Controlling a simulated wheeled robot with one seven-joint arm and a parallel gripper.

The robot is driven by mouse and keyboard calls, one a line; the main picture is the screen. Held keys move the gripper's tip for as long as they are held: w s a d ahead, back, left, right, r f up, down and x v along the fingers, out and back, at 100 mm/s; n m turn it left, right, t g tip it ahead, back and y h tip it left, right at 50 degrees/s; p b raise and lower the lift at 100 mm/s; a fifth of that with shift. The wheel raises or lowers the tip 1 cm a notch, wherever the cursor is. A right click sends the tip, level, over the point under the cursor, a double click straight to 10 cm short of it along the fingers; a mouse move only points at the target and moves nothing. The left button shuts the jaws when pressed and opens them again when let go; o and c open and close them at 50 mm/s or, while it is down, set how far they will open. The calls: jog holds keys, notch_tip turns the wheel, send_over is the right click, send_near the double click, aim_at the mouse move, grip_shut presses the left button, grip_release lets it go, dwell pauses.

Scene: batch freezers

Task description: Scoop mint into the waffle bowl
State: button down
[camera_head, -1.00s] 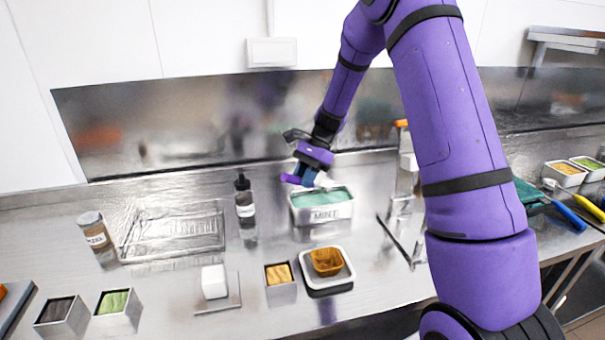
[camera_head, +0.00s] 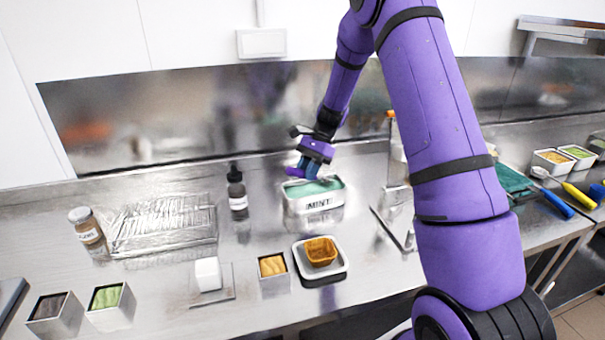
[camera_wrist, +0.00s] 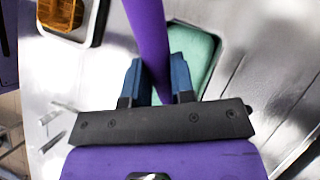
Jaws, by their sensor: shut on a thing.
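The mint tub (camera_head: 320,205) is a metal container labelled MINT, filled with pale green ice cream, which also shows in the wrist view (camera_wrist: 200,48). My gripper (camera_head: 303,171) is over the tub's back left part. In the wrist view, its blue fingers (camera_wrist: 157,78) are shut on a purple handle (camera_wrist: 150,35), seemingly the scoop's. The scoop's head is hidden, so I cannot tell whether it touches the mint or carries any. The brown waffle bowl (camera_head: 321,250) sits upright on a white tray (camera_head: 335,272) in front of the tub. It appears at the wrist view's upper left (camera_wrist: 60,13).
A dark dropper bottle (camera_head: 237,195) stands left of the tub. A small orange-filled container (camera_head: 273,278) is beside the tray. A metal stand (camera_head: 395,230) is right of the tub. A wire rack (camera_head: 165,228) and a labelled jar (camera_head: 87,228) are farther left.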

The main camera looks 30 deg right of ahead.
aim_at(291, 171)
jog(key=shift+w+d, duration=0.15)
jog(key=shift+d, duration=0.4)
jog(key=shift+a+f+h, duration=0.2)
jog(key=shift+a+h, duration=0.2)
jog(key=shift+h, duration=0.1)
jog(key=shift+r, duration=0.25)
jog(key=shift+s+a+r, duration=0.15)
jog(key=shift+a+r, duration=0.1)
jog(key=shift+r, duration=0.45)
jog(key=shift+s+a+r, duration=0.1)
jog(key=shift+a+r, duration=0.1)
jog(key=shift+r, duration=0.5)
jog(key=shift+a+r, duration=0.15)
jog(key=shift+a, duration=0.1)
jog(key=shift+s+a+r+t+h, duration=0.1)
jog(key=shift+s+a+t+h, duration=0.2)
jog(key=shift+a+h, duration=0.5)
jog(key=shift+s+a+t+h, duration=0.2)
jog(key=shift+a+t+h, duration=0.25)
jog(key=shift+h, duration=0.65)
jog(key=shift+a, duration=0.1)
